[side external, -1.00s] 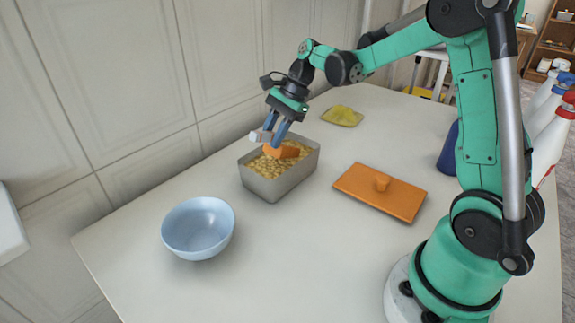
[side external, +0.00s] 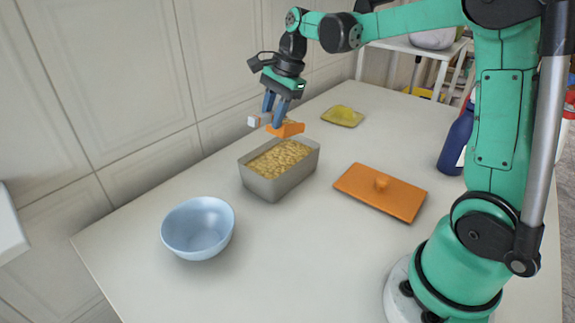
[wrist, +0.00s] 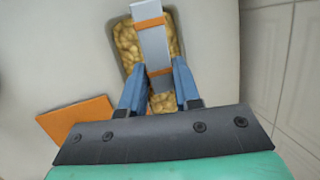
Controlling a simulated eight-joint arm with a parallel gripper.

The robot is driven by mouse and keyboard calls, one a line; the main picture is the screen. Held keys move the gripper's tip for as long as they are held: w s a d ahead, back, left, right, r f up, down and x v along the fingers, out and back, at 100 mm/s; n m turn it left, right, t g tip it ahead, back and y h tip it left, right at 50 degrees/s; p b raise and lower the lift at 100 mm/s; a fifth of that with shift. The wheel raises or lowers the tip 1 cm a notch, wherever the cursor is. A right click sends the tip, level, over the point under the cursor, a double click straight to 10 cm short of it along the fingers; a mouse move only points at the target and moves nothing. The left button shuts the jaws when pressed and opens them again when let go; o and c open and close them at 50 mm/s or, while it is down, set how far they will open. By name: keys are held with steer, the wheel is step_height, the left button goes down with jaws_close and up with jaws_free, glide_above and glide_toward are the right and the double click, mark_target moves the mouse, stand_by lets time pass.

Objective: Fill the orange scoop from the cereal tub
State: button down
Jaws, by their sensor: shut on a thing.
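The orange scoop (side external: 287,129) hangs in the air just above the far part of the cereal tub. My gripper (side external: 273,119) is shut on its pale grey handle (wrist: 153,48). The handle's light end (side external: 254,121) sticks out left of the fingers in the side view. The grey rectangular cereal tub (side external: 277,188) stands open on the table, holding golden cereal (side external: 279,158). In the wrist view cereal (wrist: 162,102) shows between the fingers; I cannot tell whether it lies in the scoop or in the tub below.
A light blue bowl (side external: 198,228) stands in front, left of the tub. A flat orange lid with a knob (side external: 380,193) lies to the right. A yellow dish (side external: 342,116) lies behind, and a dark blue bottle (side external: 455,145) stands at right. Wall panels border the table's far left.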

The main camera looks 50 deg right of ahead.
steer(key=shift+a+r+h, duration=0.35)
steer(key=shift+a+r, duration=0.15)
steer(key=shift+r, duration=0.4)
steer(key=shift+a+r+h, duration=0.3)
steer(key=shift+a+r, duration=0.25)
steer(key=shift+r, duration=0.35)
steer(key=shift+a+r+h, duration=0.35)
steer(key=shift+a+r, duration=0.15)
steer(key=shift+r, duration=0.4)
